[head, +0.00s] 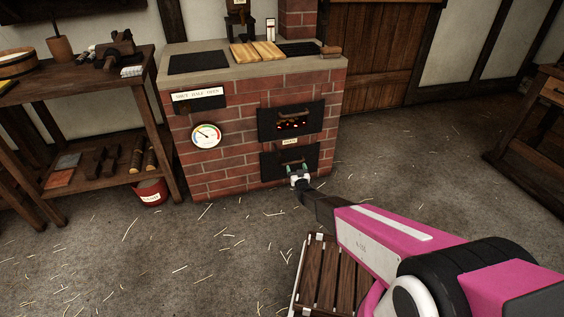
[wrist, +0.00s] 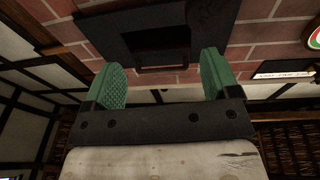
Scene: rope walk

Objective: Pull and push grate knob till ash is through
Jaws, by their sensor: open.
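The brick stove (head: 230,146) has two black front doors. The upper door (head: 270,123) has an opening with orange embers behind it. The lower door (head: 272,172) has a dark handle near its top, and a small plate (head: 289,142) sits between the doors. I cannot tell for certain which dark part is the grate knob. My gripper (head: 298,168) is open in front of the lower door. In the wrist view its green fingers (wrist: 160,82) are apart with nothing between them. A dark bar handle (wrist: 162,68) shows on a black panel beyond the fingertips, apparently untouched.
A slatted wooden stool or crate (head: 328,280) stands on the floor below my arm. A workbench (head: 100,95) with tools is left of the stove, with a red bucket (head: 150,192) beneath it. A wooden table (head: 530,110) is at the right. Straw-strewn floor (head: 430,170) lies clear between.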

